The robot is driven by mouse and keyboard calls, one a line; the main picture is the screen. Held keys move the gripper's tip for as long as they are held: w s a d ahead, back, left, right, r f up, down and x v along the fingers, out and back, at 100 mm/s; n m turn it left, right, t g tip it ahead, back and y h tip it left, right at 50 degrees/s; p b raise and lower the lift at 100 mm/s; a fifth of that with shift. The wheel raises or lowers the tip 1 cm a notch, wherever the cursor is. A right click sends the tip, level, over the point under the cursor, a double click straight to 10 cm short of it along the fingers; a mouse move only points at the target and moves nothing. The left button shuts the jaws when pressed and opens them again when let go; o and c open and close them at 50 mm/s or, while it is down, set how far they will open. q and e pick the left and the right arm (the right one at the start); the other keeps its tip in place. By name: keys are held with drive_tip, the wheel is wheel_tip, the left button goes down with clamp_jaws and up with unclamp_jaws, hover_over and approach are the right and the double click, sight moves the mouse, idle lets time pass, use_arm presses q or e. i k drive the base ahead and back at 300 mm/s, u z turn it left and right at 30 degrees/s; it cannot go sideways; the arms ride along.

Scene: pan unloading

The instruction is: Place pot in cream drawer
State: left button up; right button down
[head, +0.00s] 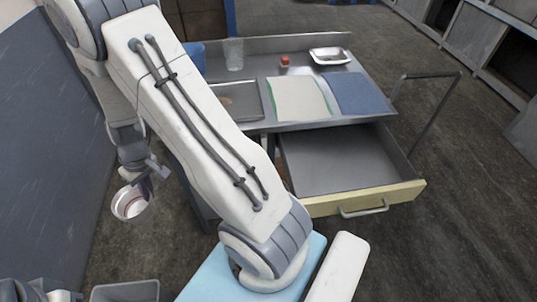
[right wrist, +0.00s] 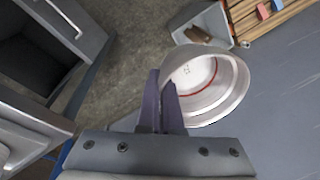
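The pot (head: 130,203) is a small, round metal vessel, empty inside, hanging over the floor at the left of the head view. My right gripper (head: 142,178) is shut on its rim. In the right wrist view, the dark fingers (right wrist: 164,85) pinch the wall of the pot (right wrist: 232,98) close together, and a red ring shows inside it. The cream drawer (head: 370,200) is pulled open below the metal table, and the part of its inside that shows is empty. It is well to the right of the pot. I cannot make out my left gripper.
The metal table (head: 300,46) carries a tray (head: 236,100), a cream cloth (head: 298,98), a blue cloth (head: 356,93), a glass (head: 233,54) and a white dish (head: 330,56). A blue-grey partition (head: 45,130) stands at the left. A grey bin (head: 125,291) is at the bottom left.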

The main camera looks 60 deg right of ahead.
sight(347, 163)
drive_tip(key=u, duration=1.05)
drive_tip(key=k, duration=0.95)
drive_tip(key=z, duration=1.65)
